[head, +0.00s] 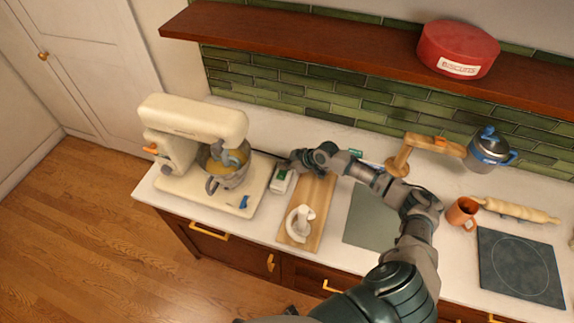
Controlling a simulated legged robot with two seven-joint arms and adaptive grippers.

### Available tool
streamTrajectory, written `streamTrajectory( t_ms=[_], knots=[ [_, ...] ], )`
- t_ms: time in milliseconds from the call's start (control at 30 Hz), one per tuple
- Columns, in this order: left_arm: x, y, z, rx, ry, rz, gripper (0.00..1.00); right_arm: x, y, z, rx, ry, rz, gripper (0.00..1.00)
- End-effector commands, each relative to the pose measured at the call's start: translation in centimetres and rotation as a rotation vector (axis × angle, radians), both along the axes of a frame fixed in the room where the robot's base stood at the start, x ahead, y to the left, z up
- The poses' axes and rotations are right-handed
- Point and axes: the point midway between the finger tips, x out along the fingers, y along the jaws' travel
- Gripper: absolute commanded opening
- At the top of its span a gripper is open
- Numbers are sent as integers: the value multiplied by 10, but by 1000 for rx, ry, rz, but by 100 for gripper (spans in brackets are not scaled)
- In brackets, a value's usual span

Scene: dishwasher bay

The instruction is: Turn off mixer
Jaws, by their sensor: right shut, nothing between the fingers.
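The cream stand mixer (190,115) stands at the left end of the white counter, its head lowered over a steel bowl (228,172) with yellowish contents. An orange lever or knob (150,149) shows on its left side. A small blue part (244,201) is on the right front of its base. My right gripper (287,163) is shut and empty, to the right of the mixer and apart from it. It is just above a small white and green object (283,180), and I cannot tell if they touch. My left gripper is not in view.
A grey-green mat (370,220), orange mug (461,213), rolling pin (518,210), steel pot (489,148) and dark cooktop (520,266) are to the right. A shelf (350,38) overhangs the back.

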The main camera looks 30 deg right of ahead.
Motion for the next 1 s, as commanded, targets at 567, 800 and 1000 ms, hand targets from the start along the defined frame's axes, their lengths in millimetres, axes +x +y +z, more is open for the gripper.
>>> streamTrajectory(
  t_ms=[567, 800, 1000],
  knots=[
    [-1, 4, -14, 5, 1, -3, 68, -45, -45, 77, -6, 0, -2, 0],
    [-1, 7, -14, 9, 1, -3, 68, -47, -49, 80, -1, 1, -2, 0],
    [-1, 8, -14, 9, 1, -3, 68, -47, -50, 79, 1, 0, -2, 0]
  ],
)
